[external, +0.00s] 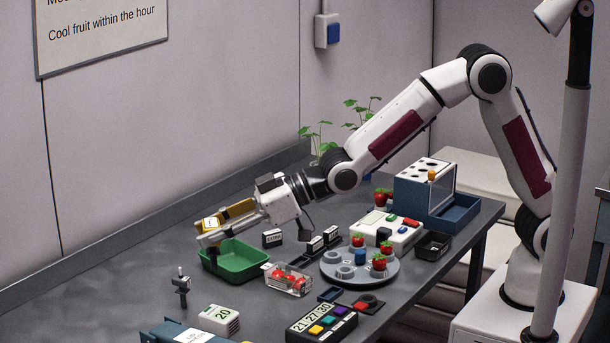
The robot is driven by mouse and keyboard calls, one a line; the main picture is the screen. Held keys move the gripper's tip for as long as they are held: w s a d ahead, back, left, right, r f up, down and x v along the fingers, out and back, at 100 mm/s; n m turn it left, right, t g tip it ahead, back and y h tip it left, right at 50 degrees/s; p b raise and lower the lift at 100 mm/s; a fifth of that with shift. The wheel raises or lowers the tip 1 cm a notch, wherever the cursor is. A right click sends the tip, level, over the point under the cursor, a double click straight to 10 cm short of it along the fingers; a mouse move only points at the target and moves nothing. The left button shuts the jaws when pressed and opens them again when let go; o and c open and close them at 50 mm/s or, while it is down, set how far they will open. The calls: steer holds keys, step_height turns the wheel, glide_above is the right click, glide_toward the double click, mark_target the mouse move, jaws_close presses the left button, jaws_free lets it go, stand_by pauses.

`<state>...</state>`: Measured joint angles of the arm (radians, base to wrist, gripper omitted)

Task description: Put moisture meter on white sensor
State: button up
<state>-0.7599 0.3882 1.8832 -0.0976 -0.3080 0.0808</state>
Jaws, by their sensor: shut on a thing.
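My gripper (228,224) is at the left, above the green tray (238,259), pointing left. It is shut on a long yellow piece with a pale square face, which looks like the moisture meter (239,210). The piece is held clear of the table, and part of it is hidden by the fingers. A small white block marked 20 (219,319) stands on the table at the front left, below my gripper in the picture. It may be the white sensor; I cannot read more on it. Its top looks bare.
A small dark stand (182,286) is left of the tray. A clear berry punnet (288,280), a round grey rack (360,266) with strawberries, a timer (322,322) and a blue-grey device (187,333) crowd the front. Black label blocks (314,246) stand behind the punnet.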

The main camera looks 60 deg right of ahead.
steer(key=shift+w+d+f, duration=0.2)
steer(key=shift+d, duration=0.1)
stand_by(0.4)
step_height(320, 180, down, 6)
steer(key=shift+f, duration=0.15)
steer(key=shift+f, duration=0.1)
stand_by(0.4)
steer(key=shift+f, duration=1.75)
steer(key=shift+f, duration=0.2)
steer(key=o, duration=1.2)
steer(key=shift+c, duration=0.2)
